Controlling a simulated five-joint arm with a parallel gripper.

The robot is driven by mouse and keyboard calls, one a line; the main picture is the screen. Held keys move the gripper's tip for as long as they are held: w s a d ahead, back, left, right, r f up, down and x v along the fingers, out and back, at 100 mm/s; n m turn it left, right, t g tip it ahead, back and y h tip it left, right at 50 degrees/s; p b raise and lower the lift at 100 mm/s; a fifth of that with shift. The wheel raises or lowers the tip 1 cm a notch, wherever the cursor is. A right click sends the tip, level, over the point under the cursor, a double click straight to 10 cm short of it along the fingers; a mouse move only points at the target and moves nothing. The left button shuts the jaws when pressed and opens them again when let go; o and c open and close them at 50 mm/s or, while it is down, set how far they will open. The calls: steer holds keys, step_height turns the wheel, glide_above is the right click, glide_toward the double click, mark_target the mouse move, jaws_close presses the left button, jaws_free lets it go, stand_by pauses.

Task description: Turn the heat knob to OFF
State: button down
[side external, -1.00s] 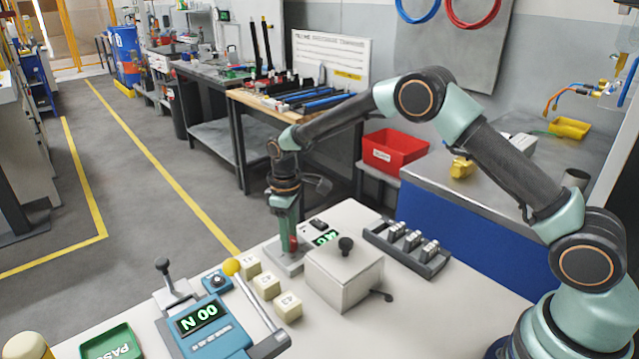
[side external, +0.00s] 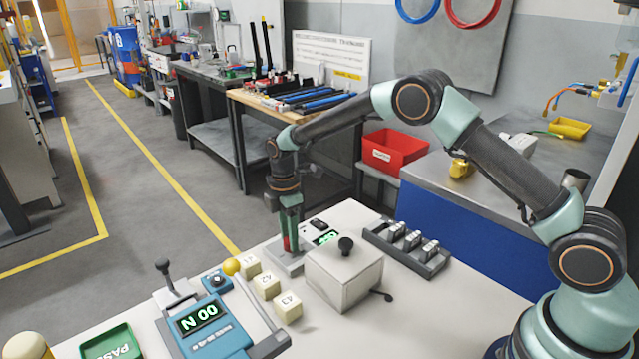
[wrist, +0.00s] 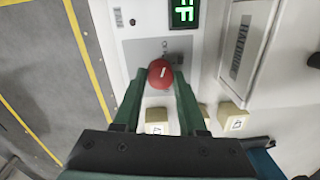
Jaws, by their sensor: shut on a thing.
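The heat knob (wrist: 160,73) is red with a short white mark on top, on a pale panel in the wrist view. My gripper (wrist: 161,80) has one finger on each side of it and is shut on it. In the side view my gripper (side external: 287,246) points down over the small pale unit, and red shows between its fingers. A green lit display (wrist: 184,12) beside the knob reads "FF", cut off by the top edge of the wrist view. In the side view the display (side external: 326,238) is partly hidden behind the box.
A pale box (side external: 345,275) with a black knob stands close to the unit. Numbered cream blocks (side external: 267,285) and a blue device (side external: 206,325) are in front. A grey rack (side external: 407,246) stands to the right. The table's back edge is near the unit.

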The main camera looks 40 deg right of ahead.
steer(key=shift+d+n, duration=0.1)
steer(key=shift+n, duration=0.5)
steer(key=shift+c, duration=2.3)
jaws_free()
step_height(320, 180, up, 12)
steer(key=shift+w, duration=0.25)
steer(key=shift+r, duration=0.1)
